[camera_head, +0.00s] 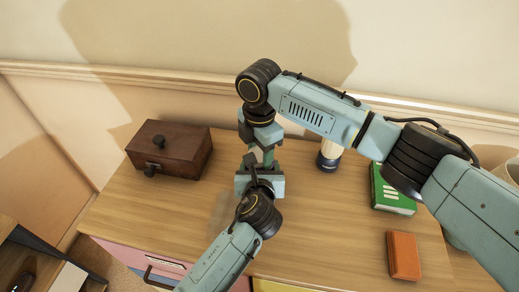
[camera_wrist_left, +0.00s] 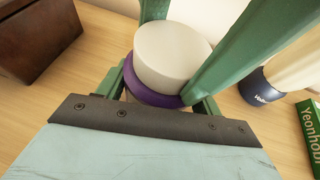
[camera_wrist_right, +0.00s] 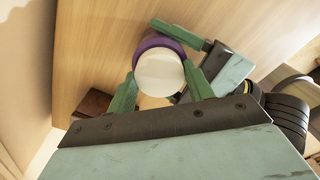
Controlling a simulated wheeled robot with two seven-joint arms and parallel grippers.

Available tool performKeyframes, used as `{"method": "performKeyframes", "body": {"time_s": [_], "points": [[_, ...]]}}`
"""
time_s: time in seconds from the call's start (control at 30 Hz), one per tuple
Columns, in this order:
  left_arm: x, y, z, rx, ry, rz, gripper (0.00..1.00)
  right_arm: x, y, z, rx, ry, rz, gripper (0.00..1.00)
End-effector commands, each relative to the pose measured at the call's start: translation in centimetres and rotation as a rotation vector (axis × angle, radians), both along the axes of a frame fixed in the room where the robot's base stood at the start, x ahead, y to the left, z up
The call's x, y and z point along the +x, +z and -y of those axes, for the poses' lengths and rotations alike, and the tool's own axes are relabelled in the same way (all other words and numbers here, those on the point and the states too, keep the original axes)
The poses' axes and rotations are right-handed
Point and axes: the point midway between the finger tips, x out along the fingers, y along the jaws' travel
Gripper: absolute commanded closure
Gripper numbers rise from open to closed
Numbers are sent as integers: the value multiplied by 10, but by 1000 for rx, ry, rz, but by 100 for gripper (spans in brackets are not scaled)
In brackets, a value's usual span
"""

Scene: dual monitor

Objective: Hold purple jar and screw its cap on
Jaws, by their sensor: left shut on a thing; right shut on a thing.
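The purple jar (camera_wrist_left: 152,93) stands upright in my left gripper (camera_head: 258,172), whose green fingers press on its sides. The white cap (camera_wrist_left: 172,55) sits on top of the jar, apparently touching it. My right gripper (camera_head: 264,150) points straight down from above, its fingers shut on the cap's sides. In the right wrist view the round white cap (camera_wrist_right: 160,73) lies between the fingertips, with a purple edge of the jar (camera_wrist_right: 155,40) behind it. In the head view the grippers hide the jar and cap. I cannot tell how tightly the cap sits.
A brown wooden box (camera_head: 170,150) stands at the back left of the wooden desk (camera_head: 330,215). A dark-blue and cream container (camera_head: 328,160) stands behind my right forearm. A green book (camera_head: 392,192) and an orange block (camera_head: 403,256) lie at the right. Desk at front centre-right is clear.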

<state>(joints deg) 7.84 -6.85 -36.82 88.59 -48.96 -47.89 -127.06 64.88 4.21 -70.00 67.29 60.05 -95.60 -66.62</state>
Motion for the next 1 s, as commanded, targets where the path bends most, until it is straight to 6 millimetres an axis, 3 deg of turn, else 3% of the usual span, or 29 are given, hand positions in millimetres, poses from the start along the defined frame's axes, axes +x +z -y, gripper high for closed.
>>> {"method": "performKeyframes", "body": {"time_s": [0.17, 0.4, 0.6, 0.97, 1.0], "points": [[-1, 0, 2, -1, -4, 0, 98, 1, 0, -1, 5, -99, 5, 76], [-1, 0, 2, 3, -6, 1, 98, 2, 0, -1, 6, -552, 5, 74], [-2, 0, 4, 3, -11, 1, 98, 2, 1, -2, 9, -820, 6, 76], [-2, 1, 6, -3, -14, 1, 98, 2, 2, -3, 10, -871, 8, 76], [-2, 1, 6, -3, -14, 1, 98, 2, 2, -3, 10, -870, 8, 46]]}}
